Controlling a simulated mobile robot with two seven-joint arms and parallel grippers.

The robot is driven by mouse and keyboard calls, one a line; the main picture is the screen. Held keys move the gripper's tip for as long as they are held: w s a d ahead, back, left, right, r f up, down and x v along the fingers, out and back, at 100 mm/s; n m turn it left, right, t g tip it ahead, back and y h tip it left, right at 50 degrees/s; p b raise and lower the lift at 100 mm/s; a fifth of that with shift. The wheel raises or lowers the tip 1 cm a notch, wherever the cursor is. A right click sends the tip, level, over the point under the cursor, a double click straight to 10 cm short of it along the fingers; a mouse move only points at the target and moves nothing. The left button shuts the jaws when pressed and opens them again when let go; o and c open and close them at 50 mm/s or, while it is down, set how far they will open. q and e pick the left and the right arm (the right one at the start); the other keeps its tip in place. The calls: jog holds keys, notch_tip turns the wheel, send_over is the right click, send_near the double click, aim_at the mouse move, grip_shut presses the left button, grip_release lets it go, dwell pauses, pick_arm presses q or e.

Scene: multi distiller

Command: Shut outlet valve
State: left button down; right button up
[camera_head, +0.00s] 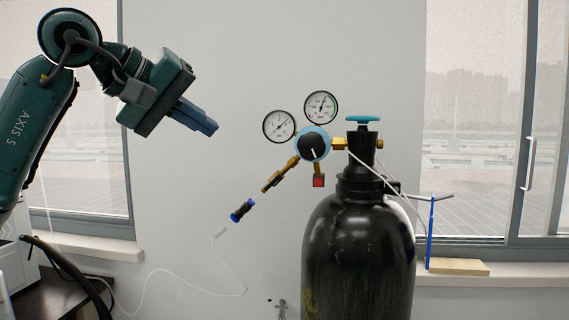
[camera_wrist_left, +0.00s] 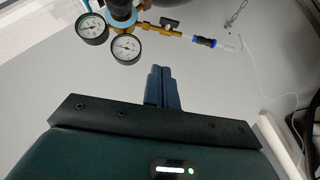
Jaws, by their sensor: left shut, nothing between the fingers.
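A pressure regulator with a black knob (camera_head: 313,146) and two round gauges is fixed to the top of a black gas cylinder (camera_head: 358,250). A brass outlet line (camera_head: 281,175) slants down left from it. A small dark valve lever (camera_wrist_left: 169,22) shows on this line in the left wrist view. A blue and black connector (camera_head: 242,210) sits at the line's lower end, with a white hose below. My right gripper is out of view.
A teal handwheel (camera_head: 363,120) tops the cylinder, and a red-ended fitting (camera_head: 318,181) hangs below the regulator. A thin white hose (camera_head: 243,278) trails to the lower left. A blue stand (camera_head: 431,235) is at right. The space between my left gripper and the gauges is clear.

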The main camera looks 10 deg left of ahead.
aim_at(274, 181)
pick_arm(q)
jog(key=x, duration=0.4)
jog(key=s+x, duration=0.1)
jog(key=x, duration=0.3)
jog(key=d+x, duration=0.1)
jog(key=x, duration=0.3)
jog(key=shift+s+f+p, duration=0.1)
jog(key=shift+f+p, duration=0.2)
jog(key=shift+f, duration=0.1)
jog(key=shift+d+f, duration=0.45)
jog(key=shift+d, duration=0.1)
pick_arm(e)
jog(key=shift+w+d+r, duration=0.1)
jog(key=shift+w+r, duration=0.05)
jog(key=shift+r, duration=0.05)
pick_arm(q)
jog(key=shift+r, duration=0.1)
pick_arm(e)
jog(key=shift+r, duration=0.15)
pick_arm(q)
jog(key=shift+r+p, duration=0.1)
jog(key=shift+p, duration=0.5)
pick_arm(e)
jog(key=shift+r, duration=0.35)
